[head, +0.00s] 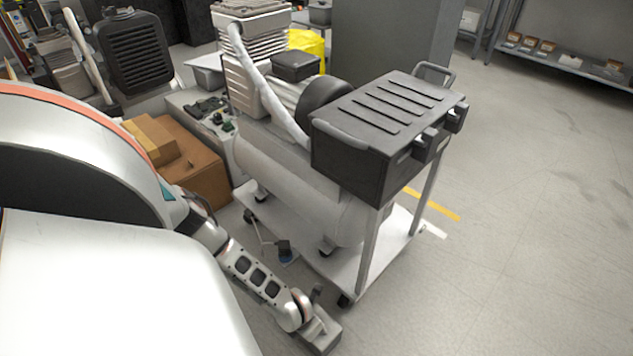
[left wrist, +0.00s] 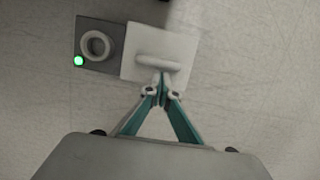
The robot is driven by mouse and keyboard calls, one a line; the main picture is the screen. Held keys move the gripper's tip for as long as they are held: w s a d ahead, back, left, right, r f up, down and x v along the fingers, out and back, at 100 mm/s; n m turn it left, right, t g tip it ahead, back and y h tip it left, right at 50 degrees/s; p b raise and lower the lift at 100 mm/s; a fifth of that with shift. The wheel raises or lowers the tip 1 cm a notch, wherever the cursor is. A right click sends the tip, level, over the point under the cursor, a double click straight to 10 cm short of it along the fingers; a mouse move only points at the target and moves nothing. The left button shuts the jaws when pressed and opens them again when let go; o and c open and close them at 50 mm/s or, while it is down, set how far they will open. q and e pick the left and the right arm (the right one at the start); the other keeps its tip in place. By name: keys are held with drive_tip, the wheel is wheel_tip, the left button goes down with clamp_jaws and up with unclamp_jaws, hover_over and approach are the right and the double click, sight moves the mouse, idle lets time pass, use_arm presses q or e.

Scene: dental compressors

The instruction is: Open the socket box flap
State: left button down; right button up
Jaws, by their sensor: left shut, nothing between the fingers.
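The socket box shows in the left wrist view, at the top left of centre. It has a dark grey square face (left wrist: 87,36) with a pale ring and a lit green lamp (left wrist: 78,61). Beside it on the right is a white square flap (left wrist: 132,48) with a raised bar handle (left wrist: 150,63). I cannot tell how far the flap is swung. My left gripper (left wrist: 162,92) is shut and empty, its fingertips at the lower edge of the handle; contact is unclear. My right gripper is not in view.
A wheeled cart with a dark grey top case (head: 385,115) and white lower shelf (head: 375,260) stands right of my left arm. A compressor tank (head: 300,190) is behind it. Brown boxes (head: 190,165) stand to the left. Floor (head: 530,230) on the right is clear.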

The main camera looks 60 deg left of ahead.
use_arm(q)
drive_tip(key=shift+w+f, duration=0.1)
drive_tip(key=shift+f, duration=0.55)
drive_tip(key=shift+w, duration=0.2)
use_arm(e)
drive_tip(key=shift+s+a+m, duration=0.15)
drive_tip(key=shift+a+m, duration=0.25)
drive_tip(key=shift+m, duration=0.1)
use_arm(q)
drive_tip(key=shift+r, duration=0.15)
